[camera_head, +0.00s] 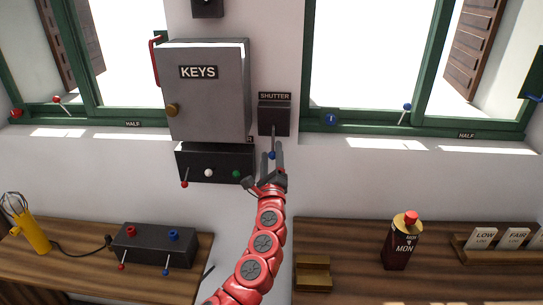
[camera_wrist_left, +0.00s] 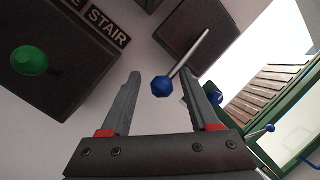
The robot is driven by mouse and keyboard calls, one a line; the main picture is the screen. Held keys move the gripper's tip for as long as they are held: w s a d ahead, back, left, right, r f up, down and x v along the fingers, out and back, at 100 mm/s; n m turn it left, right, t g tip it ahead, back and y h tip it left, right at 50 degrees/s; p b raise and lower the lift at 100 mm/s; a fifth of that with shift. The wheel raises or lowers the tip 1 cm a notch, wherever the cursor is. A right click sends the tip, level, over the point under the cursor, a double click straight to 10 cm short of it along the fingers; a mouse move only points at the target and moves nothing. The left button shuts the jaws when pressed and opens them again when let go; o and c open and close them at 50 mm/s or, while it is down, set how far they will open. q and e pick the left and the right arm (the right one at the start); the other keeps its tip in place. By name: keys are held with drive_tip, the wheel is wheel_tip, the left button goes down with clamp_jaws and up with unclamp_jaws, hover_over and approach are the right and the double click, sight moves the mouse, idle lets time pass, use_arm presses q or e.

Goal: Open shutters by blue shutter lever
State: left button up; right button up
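The box labelled SHUTTER (camera_head: 274,117) is on the wall between the windows. Its thin lever hangs down to a blue knob (camera_head: 271,155). My left gripper (camera_head: 271,148) is open with its fingers on either side of the knob. In the left wrist view, the blue knob (camera_wrist_left: 162,86) sits between the open fingertips (camera_wrist_left: 167,84), with gaps on both sides. Its rod (camera_wrist_left: 190,52) runs up to the dark box. Brown slatted shutters stand outside the right window (camera_head: 474,48) and left window (camera_head: 55,40). My right gripper is not in view.
A grey KEYS cabinet (camera_head: 205,98) is left of the lever, above a dark panel (camera_head: 212,165) with a red lever and buttons. A bottle (camera_head: 400,242) and wooden holder (camera_head: 313,274) stand on the right bench. A control box (camera_head: 152,244) and yellow lamp (camera_head: 32,230) are at left.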

use_arm(q)
drive_tip(key=shift+s, duration=0.1)
drive_tip(key=b+v, duration=0.3)
drive_tip(key=v, duration=1.4)
drive_tip(key=shift+s+b, duration=0.15)
drive_tip(key=shift+b, duration=0.2)
drive_tip(key=shift+d, duration=0.1)
